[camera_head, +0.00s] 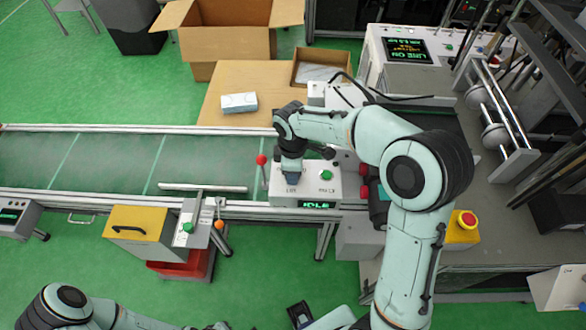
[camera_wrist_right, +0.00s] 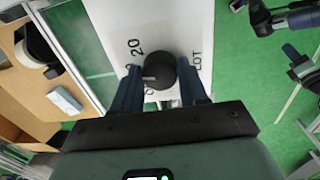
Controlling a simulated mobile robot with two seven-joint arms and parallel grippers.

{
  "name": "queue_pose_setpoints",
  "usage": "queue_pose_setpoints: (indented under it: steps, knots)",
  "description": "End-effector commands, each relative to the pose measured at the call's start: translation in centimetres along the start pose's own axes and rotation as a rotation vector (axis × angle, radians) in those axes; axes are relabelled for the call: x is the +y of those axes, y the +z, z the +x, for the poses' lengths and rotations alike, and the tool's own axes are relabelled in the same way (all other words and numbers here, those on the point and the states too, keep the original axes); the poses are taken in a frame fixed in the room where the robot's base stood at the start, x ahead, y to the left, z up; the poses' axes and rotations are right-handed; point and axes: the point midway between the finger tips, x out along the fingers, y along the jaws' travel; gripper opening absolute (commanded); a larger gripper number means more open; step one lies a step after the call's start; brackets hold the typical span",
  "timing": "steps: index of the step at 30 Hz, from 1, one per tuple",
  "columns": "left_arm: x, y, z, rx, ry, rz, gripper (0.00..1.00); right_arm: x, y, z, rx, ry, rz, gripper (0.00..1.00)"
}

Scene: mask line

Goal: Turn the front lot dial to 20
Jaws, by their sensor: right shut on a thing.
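My right gripper (camera_head: 291,178) reaches down onto the white control box (camera_head: 321,186). In the right wrist view, its blue fingers (camera_wrist_right: 162,92) close on both sides of the black round lot dial (camera_wrist_right: 160,84), beside the printed word LOT. A pale mark on the dial points left. The printed 20 (camera_wrist_right: 135,46) lies up and left of it, and other numbers are partly hidden by a finger. In the head view the gripper hides the dial. My left arm (camera_head: 70,308) is low at the bottom edge, and its jaws cannot be made out clearly.
The box has a green button (camera_head: 326,174) and a display reading IDLE (camera_head: 318,204). A red-knobbed lever (camera_head: 262,161) stands just left of it. The conveyor (camera_head: 110,162) is bare to the left. A yellow box (camera_head: 137,228) is in front. A cardboard carton (camera_head: 228,45) is behind.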

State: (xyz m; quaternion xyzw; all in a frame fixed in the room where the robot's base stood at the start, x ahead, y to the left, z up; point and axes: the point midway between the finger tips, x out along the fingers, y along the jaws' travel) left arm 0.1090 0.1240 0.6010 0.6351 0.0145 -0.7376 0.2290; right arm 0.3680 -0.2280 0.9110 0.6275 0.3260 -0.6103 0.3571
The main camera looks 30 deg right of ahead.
Motion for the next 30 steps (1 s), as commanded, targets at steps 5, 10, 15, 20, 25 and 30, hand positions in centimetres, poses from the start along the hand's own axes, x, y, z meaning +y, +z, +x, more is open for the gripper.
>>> queue_pose_setpoints:
  steps: [5, 10, 15, 20, 25, 30]
  knots:
    - [-0.06, 0.04, 0.15, -0.001, 0.0, 0.0, 0.0, -0.04, -0.1, -0.01, -0.007, 0.0, 0.167, 0.13]
    - [-0.11, 0.07, 0.24, -0.001, 0.0, 0.0, 0.0, -0.05, -0.16, -0.02, -0.015, 0.001, 0.326, 0.13]
    - [-0.14, 0.09, 0.31, -0.002, -0.001, -0.001, 0.0, -0.05, -0.18, -0.03, -0.022, 0.001, 0.474, 0.13]
    - [-0.16, 0.1, 0.35, -0.002, -0.001, -0.001, 0.0, -0.05, -0.18, -0.03, -0.029, 0.001, 0.59, 0.13]
    - [-0.17, 0.11, 0.38, -0.002, -0.001, -0.001, 0.0, -0.06, -0.22, -0.04, -0.033, 0.001, 0.68, 0.13]
    - [-0.18, 0.11, 0.4, -0.002, -0.001, -0.001, 0.0, -0.05, -0.22, -0.04, -0.036, 0.001, 0.735, 0.13]
